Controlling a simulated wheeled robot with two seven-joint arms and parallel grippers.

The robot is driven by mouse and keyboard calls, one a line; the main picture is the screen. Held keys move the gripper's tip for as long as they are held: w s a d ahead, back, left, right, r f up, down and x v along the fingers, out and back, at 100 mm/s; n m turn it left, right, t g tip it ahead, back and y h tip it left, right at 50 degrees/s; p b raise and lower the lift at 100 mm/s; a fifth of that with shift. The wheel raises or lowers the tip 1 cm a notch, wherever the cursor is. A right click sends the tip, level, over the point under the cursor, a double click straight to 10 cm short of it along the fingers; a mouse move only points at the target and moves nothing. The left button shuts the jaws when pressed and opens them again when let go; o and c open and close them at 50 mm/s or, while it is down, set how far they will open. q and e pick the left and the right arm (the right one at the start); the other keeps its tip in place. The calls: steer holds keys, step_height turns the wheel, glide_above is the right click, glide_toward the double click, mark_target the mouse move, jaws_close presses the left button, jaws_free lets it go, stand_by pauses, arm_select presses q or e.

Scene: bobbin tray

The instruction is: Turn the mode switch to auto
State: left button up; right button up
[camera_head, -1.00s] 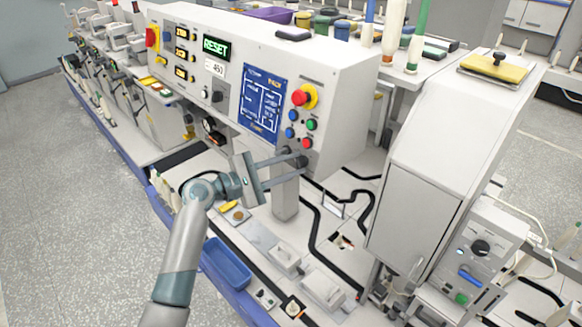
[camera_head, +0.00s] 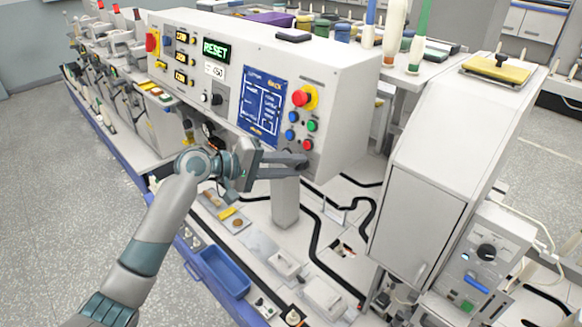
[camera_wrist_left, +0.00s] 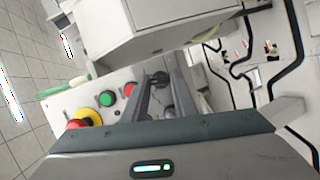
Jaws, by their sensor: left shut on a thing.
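The mode switch is a small dark knob low on the right end of the white control panel (camera_head: 345,105), below the coloured buttons. My left gripper (camera_head: 303,161) reaches it from the left and is shut on it; the fingers hide most of it in the head view. In the left wrist view the knob (camera_wrist_left: 160,77) shows dark between the two finger ends. I cannot read its labels or which position it points to. My right gripper is in neither view.
Just above my fingers are a red emergency button (camera_head: 301,97) on a yellow base, a green button (camera_head: 312,126) and a red button (camera_head: 307,145). A grey post (camera_head: 286,203) stands below my gripper. A blue tray (camera_head: 222,270) lies at the front edge.

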arm_select(q)
steer(key=m+y, duration=0.1)
steer(key=m, duration=0.3)
steer(key=shift+r+p, duration=0.15)
steer(key=shift+p, duration=0.2)
steer(key=shift+m+y+p, duration=0.3)
steer(key=shift+m+y, duration=0.3)
steer(key=shift+m, duration=0.3)
steer(key=shift+d, duration=0.1)
steer(key=o, duration=1)
steer(key=shift+o, duration=0.2)
steer(key=b+v, duration=0.5)
steer(key=v, duration=1.2)
steer(key=shift+s+r, duration=0.15)
steer(key=shift+s, duration=0.05)
